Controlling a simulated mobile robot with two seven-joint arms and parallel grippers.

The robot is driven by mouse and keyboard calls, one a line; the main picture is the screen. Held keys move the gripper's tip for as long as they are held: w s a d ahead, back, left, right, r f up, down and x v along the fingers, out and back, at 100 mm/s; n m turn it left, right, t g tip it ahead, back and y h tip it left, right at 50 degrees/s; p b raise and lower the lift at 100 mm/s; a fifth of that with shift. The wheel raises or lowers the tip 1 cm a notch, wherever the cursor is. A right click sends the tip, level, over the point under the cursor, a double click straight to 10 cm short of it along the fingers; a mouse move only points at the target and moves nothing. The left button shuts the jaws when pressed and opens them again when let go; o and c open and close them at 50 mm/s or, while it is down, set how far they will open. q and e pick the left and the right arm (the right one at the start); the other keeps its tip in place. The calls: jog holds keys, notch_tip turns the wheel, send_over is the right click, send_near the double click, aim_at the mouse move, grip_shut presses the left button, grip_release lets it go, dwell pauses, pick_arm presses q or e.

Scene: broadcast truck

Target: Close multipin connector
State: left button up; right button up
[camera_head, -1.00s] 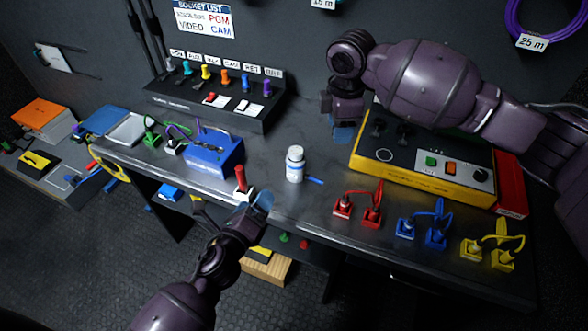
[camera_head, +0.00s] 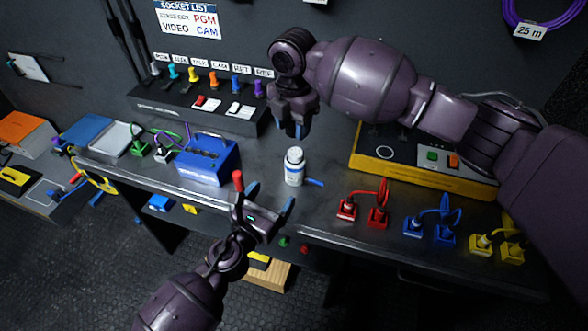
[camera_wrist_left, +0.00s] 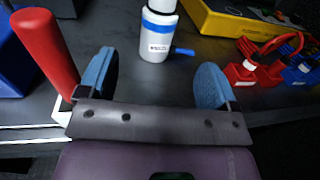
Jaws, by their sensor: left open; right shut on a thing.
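A connector with a red lever (camera_head: 238,180) stands at the table's front edge in the head view; my left gripper partly hides its base. In the left wrist view the red lever (camera_wrist_left: 45,50) leans left above a white base (camera_wrist_left: 62,110), outside the left finger. My left gripper (camera_head: 270,198) is open, with nothing between its fingers, just right of the lever. My right gripper (camera_head: 290,129) points down behind the white bottle, above the back of the table. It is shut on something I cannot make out.
A white bottle (camera_head: 294,168) with a small blue piece (camera_head: 314,182) stands mid-table. A blue box (camera_head: 208,160) is left of the lever. Red (camera_head: 377,216), blue (camera_head: 444,233) and yellow (camera_head: 511,252) plugs line the front right. A yellow-sided panel (camera_head: 425,178) stands behind them.

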aim_at(290, 169)
pick_arm(q)
jog(key=shift+w, duration=0.1)
jog(key=x, duration=1.1)
jog(key=shift+w+d, duration=0.2)
jog(key=shift+w, duration=0.15)
jog(key=c, duration=1.4)
pick_arm(e)
jog(key=shift+f, duration=2.5)
